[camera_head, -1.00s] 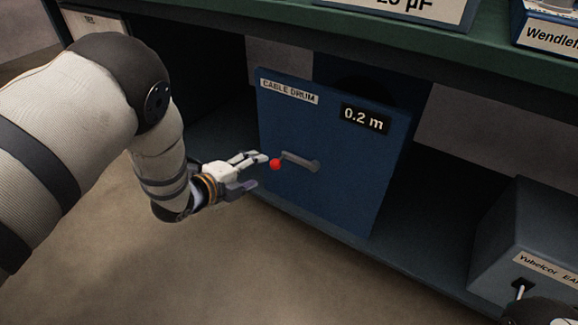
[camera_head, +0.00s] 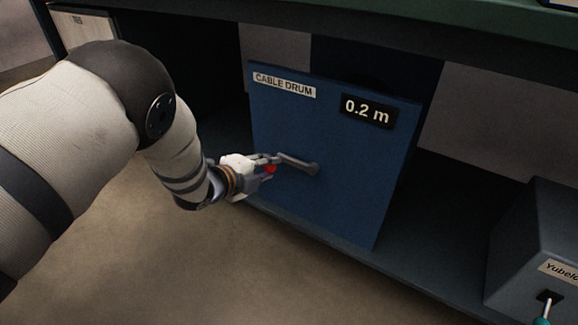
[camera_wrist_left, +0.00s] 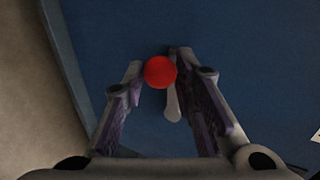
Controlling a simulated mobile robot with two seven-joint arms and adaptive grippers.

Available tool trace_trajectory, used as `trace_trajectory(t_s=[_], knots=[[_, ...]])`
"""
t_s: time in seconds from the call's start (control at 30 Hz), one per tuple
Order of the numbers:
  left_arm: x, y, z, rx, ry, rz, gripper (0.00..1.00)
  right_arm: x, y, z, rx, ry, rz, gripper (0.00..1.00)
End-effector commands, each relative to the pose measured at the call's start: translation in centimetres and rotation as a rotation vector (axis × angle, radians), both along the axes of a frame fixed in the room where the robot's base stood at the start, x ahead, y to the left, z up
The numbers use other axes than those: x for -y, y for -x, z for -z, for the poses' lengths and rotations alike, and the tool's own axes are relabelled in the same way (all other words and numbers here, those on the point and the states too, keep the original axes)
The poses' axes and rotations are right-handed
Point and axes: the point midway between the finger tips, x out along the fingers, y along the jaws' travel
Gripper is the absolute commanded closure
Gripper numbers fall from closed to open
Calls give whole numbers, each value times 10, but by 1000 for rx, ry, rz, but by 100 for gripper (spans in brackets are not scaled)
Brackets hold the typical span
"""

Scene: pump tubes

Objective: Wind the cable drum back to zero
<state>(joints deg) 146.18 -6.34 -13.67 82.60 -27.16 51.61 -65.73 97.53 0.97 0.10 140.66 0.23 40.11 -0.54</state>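The cable drum (camera_head: 340,150) is a blue box under the bench, labelled "CABLE DRUM". Its black display (camera_head: 368,110) reads 0.2 m. A grey crank (camera_head: 298,163) on its front reaches leftward to a red knob (camera_head: 270,169). My left gripper (camera_head: 268,165) is at the knob, its fingers on either side and partly hiding it. In the left wrist view the red knob (camera_wrist_left: 160,72) lies between the parted fingertips of the left gripper (camera_wrist_left: 157,70), close to the right finger, with a narrow gap on the left. My right gripper is not in view.
A grey box (camera_head: 540,235) with a lever (camera_head: 546,306) stands at the right on the low shelf (camera_head: 425,268). The bench top (camera_head: 400,22) overhangs the drum. A pale box (camera_head: 82,30) is at the far left. The floor (camera_head: 230,275) in front is clear.

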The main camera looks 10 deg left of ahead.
Motion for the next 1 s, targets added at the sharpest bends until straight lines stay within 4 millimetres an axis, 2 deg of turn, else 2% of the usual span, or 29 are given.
trace_trajectory(t_s=[0.27, 0.5, 0.83, 1.0], knots=[[0, 0, 2, 1, 0, 0, 90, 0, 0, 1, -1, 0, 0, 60], [1, 1, 17, -1, 1, 0, 90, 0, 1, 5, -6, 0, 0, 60], [2, 1, 18, -1, 1, 0, 90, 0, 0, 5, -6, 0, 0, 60], [5, 4, 30, -5, 0, 2, 90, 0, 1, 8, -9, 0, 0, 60]])
